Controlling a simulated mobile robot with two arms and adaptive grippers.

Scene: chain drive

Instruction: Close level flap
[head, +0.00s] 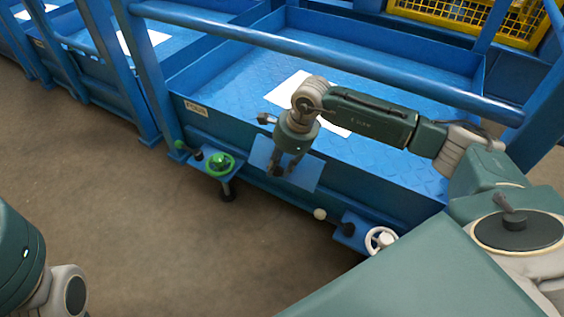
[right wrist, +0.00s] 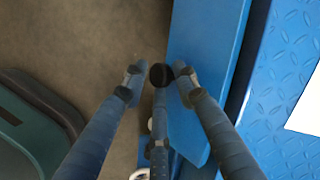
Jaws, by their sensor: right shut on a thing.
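The level flap (head: 305,174) is a lighter blue panel on the front side of the blue platform, tilted out from the wall. In the right wrist view the flap (right wrist: 205,75) runs along the right of the fingers. My right gripper (head: 283,170) is in front of the flap. Its fingers (right wrist: 160,76) are closed around a black round knob (right wrist: 161,74) at the flap's edge. The gripper hides most of the knob in the head view. Only part of my left arm shows at the lower left; its gripper is out of the picture.
A green handwheel (head: 220,163) sits left of the flap. A blue rail (head: 400,75) crosses above the platform. The brown floor (head: 120,210) in front is clear.

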